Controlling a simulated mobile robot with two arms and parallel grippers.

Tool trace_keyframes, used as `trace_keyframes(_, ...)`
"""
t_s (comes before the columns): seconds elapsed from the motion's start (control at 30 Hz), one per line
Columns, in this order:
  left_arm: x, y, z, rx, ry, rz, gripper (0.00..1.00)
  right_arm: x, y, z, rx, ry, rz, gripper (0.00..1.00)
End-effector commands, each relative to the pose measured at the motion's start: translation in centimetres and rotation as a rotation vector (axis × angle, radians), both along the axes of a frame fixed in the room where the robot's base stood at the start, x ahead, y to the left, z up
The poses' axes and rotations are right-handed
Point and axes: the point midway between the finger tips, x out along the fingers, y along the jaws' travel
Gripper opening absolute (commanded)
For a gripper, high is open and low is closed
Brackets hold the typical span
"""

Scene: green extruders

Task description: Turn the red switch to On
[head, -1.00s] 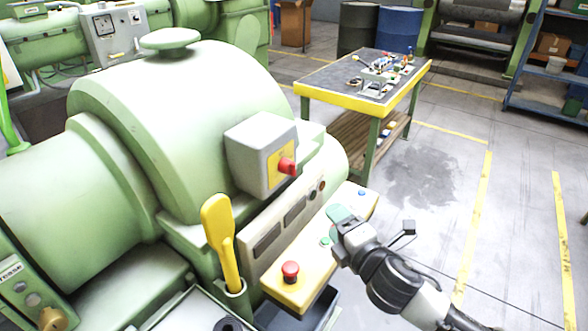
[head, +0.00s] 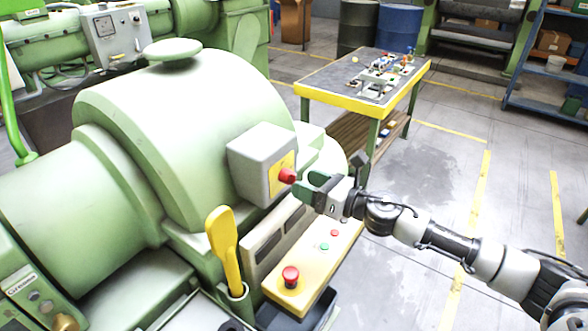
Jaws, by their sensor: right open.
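The red switch (head: 287,175) sits on the yellow plate of a grey box (head: 258,160) fixed to the green extruder (head: 170,130). My right gripper (head: 303,184) is level with the switch, its green fingers open and pointing left at it. The fingertips are at or very close to the knob; I cannot tell whether they touch it. The switch's markings are too small to read. My left gripper is out of the picture.
Below the box is a cream control panel (head: 272,288) with a red mushroom button (head: 290,277) and smaller buttons. A yellow-handled tool (head: 224,240) stands left of it. A yellow-edged worktable (head: 330,97) stands behind. The floor at right is clear.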

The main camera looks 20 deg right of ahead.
Motion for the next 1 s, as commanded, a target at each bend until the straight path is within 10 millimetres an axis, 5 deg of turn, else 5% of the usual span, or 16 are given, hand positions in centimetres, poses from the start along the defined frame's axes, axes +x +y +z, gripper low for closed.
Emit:
trace_keyframes(0.2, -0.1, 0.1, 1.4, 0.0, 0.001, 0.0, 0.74, 2.3, 2.1, 0.1, 0.002, 0.0, 0.001, 0.6)
trace_keyframes(0.6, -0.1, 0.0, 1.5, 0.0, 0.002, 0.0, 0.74, 2.9, 2.6, -0.1, 0.0, 0.001, 0.001, 0.6)
trace_keyframes(0.93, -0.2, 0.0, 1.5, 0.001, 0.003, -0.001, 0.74, 2.9, 2.6, -0.1, 0.001, 0.002, 0.0, 0.11)
trace_keyframes(1.0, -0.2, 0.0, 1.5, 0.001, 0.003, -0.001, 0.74, 2.9, 2.6, -0.1, 0.002, 0.003, 0.0, 0.11)
